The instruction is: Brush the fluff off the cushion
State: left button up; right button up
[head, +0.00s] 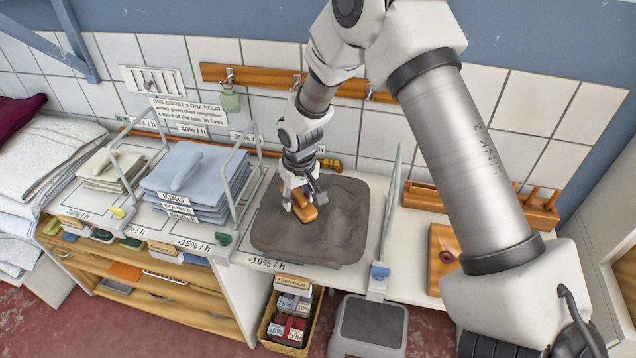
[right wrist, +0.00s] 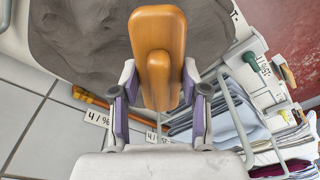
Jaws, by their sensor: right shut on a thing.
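The cushion (head: 335,235) is a flat dark grey pad with a wrinkled surface, on the white counter in the middle of the head view. It also fills the upper left of the right wrist view (right wrist: 75,40). My right gripper (head: 300,195) is shut on an orange-brown wooden brush (head: 306,212), held over the cushion's left part. The brush (right wrist: 158,35) shows between the purple-padded fingers in the right wrist view. Its underside is hidden, so I cannot tell whether it touches the cushion. I cannot make out any fluff. My left gripper is not in view.
Folded blue linens (head: 195,178) and a smaller pile (head: 112,168) stand left of the cushion, with metal rails between. A clear upright panel (head: 390,215) stands close on its right. A wooden block (head: 443,258) lies beyond. A grey stool (head: 370,325) is below the counter.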

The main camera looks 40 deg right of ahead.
notch_tip(320, 180, up, 3)
jog(key=shift+s+a+r+p, duration=0.1)
jog(key=shift+a+p, duration=0.05)
jog(key=shift+p, duration=0.7)
jog(key=shift+r, duration=0.15)
